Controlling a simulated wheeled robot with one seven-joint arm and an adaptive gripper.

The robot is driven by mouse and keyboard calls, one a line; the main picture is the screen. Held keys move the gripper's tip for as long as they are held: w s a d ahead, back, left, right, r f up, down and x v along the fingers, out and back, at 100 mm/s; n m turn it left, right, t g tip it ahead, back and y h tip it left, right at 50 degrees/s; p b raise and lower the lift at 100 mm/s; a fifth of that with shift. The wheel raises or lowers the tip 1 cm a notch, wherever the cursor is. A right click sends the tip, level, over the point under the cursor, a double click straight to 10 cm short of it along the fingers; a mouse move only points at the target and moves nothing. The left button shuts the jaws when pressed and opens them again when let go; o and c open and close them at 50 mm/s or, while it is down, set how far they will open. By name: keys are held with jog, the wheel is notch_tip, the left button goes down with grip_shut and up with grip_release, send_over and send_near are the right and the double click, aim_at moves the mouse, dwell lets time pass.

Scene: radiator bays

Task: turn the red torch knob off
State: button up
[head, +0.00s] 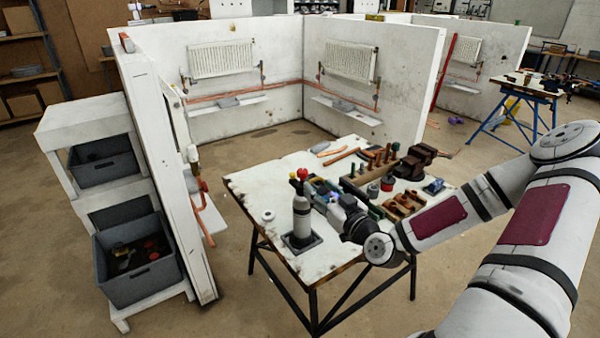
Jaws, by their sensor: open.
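The torch (301,217) is a grey-white cylinder standing upright on a dark square base at the near left of the workbench. Its red knob (302,173) is at the top, beside a dark torch head. My gripper (313,191) reaches in from the right, just right of the torch top and slightly below the knob. Its jaws are open, but they are small and partly merge with the clutter behind. I cannot tell whether a finger touches the torch. The knob's turn position is too small to read.
The workbench (245,183) carries a wooden block of copper fittings (366,172), a vise (414,161) and copper pipes (340,157) behind my gripper. A small white roll (267,216) lies left of the torch. A white partition and shelf with grey bins (135,262) stand left.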

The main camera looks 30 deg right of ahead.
aim_at(305, 174)
jog(key=w, duration=1)
jog(key=shift+w+d, duration=0.1)
jog(key=shift+d, duration=0.15)
grip_shut()
